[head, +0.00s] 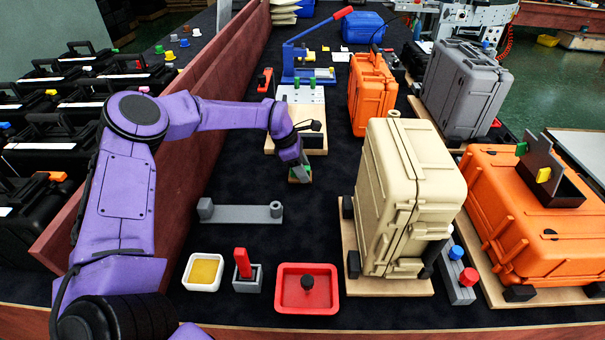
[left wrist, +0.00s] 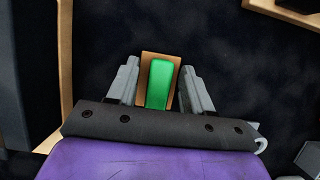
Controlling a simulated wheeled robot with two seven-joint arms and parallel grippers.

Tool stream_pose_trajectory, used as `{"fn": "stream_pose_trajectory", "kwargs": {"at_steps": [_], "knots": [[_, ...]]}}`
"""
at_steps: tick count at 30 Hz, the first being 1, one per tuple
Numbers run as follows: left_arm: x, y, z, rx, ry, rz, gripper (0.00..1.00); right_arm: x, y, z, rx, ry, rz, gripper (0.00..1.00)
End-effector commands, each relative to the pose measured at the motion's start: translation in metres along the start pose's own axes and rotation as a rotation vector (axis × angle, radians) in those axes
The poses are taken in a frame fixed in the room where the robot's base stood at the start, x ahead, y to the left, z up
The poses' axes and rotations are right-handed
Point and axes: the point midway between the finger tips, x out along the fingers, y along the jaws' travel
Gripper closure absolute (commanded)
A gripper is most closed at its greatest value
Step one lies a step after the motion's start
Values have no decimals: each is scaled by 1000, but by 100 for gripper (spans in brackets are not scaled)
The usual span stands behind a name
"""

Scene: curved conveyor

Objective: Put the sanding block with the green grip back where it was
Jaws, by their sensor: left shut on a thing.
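The sanding block with the green grip (head: 300,174) is at my left gripper (head: 297,166) in the middle of the head view, over the dark mat. In the left wrist view its green grip (left wrist: 160,83) stands on a tan base between the two grey fingers of my left gripper (left wrist: 160,88). The fingers are shut on it. Whether its base touches the mat cannot be told. My right gripper is not in view.
A grey bracket (head: 240,214) lies left of and nearer than the block. The tan case (head: 410,190) on its board stands at the right. A yellow-filled dish (head: 203,271), a red-handled item (head: 242,265) and a red tray (head: 325,295) line the front.

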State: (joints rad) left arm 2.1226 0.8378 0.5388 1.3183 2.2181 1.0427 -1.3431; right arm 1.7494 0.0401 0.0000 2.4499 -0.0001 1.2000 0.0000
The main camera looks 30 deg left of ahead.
Motion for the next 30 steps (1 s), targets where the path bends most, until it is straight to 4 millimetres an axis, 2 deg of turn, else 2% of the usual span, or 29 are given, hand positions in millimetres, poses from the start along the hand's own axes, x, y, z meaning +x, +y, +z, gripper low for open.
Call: {"fn": "stream_pose_trajectory", "kwargs": {"at_steps": [8, 9, 11, 12, 19, 23, 26, 30], "knots": [[2, 0, -2, 0, 1, 1, 78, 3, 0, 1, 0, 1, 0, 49], [2, 0, -2, 1, 1, 1, 46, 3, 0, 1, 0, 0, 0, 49], [1, 0, -1, 1, 2, 1, 27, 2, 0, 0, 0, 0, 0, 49], [1, 0, -1, 1, 2, 1, 24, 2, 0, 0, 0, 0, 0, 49], [1, 0, -1, 1, 1, 1, 24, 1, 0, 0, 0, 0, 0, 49], [-8, 1, 1, 0, -1, 3, 24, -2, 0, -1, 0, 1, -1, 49], [-30, 1, 1, 1, -4, 6, 24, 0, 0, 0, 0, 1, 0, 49], [-68, 1, 1, 1, -5, 6, 24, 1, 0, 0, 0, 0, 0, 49]]}}
